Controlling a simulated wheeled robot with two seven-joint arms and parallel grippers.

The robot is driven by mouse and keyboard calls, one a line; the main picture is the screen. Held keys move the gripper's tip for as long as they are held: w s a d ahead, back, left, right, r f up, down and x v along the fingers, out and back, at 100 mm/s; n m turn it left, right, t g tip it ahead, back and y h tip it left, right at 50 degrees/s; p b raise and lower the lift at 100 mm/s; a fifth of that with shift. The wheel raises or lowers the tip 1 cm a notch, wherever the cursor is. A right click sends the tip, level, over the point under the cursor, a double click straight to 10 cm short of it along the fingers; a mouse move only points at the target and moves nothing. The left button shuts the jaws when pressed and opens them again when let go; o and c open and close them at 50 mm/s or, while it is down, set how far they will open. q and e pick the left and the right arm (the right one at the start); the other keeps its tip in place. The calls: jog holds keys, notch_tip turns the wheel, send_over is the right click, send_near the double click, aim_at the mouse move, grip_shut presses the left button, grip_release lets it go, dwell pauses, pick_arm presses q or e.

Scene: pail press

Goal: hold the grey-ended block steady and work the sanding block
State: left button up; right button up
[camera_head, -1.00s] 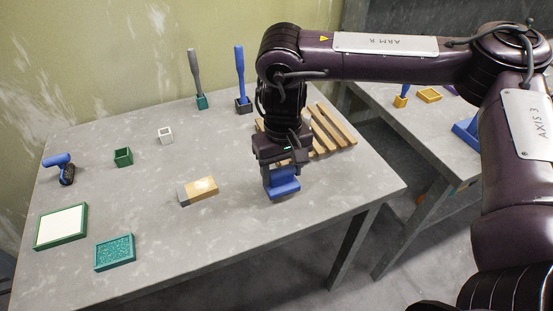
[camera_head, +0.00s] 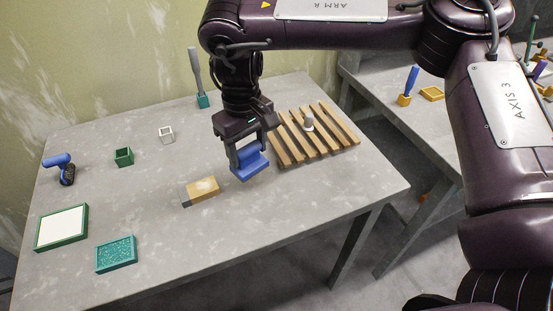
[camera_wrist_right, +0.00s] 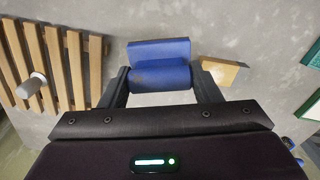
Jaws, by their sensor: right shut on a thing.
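The grey-ended block (camera_head: 203,189) lies on the table, a wooden block with a grey left end and a pale patch on top. It shows in part in the right wrist view (camera_wrist_right: 222,73). My right gripper (camera_head: 248,155) is shut on the blue sanding block (camera_head: 250,166), held to the right of the grey-ended block and apart from it. In the right wrist view the sanding block (camera_wrist_right: 160,65) sits between both fingers. Whether it touches the table is hard to tell. My left gripper is not in view.
A slatted wooden rack (camera_head: 333,143) with a small grey peg lies right. A teal tray (camera_head: 116,254) and a green-framed white pad (camera_head: 62,227) lie front left.

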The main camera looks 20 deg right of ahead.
jog(key=w+a+r+n, duration=0.2)
jog(key=a+n, duration=0.3)
jog(key=a, duration=0.4)
jog(key=shift+w+a+r, duration=0.2)
jog(key=shift+a+r, duration=0.05)
jog(key=shift+r, duration=0.15)
